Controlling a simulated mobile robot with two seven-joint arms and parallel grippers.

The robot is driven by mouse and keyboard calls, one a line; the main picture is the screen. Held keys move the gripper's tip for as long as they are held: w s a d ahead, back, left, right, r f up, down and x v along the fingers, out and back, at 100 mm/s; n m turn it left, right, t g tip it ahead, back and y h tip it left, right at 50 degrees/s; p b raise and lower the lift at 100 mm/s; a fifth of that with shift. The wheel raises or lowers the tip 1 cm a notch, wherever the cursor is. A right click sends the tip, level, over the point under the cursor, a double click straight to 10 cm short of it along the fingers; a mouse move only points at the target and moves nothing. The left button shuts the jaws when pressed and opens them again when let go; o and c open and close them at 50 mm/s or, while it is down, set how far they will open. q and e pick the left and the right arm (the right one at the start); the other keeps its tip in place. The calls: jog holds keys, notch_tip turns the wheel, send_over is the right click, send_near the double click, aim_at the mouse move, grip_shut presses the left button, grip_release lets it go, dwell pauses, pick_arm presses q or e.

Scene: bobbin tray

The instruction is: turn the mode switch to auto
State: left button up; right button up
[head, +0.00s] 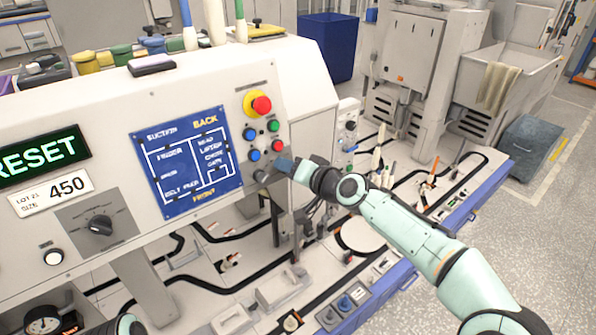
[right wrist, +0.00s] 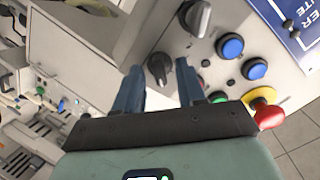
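Two dark rotary knobs sit low on the white console panel; I cannot read their labels, so I cannot tell which is the mode switch. One knob (right wrist: 158,67) lies between the fingers of my right gripper (right wrist: 157,75) in the right wrist view, with gaps visible on both sides. The other knob (right wrist: 195,17) is just beyond the right finger; it also shows in the head view (head: 260,176). In the head view my right gripper (head: 292,167) is at the panel's lower right corner and hides the first knob.
Above the knobs are blue (head: 253,155), red (head: 278,145) and green (head: 273,125) buttons and a red emergency stop (head: 259,104) on a yellow base. A selector dial (head: 99,225) is further left. A tray track with small parts lies below the panel.

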jog(key=b+v, duration=0.6)
jog(key=v, duration=0.7)
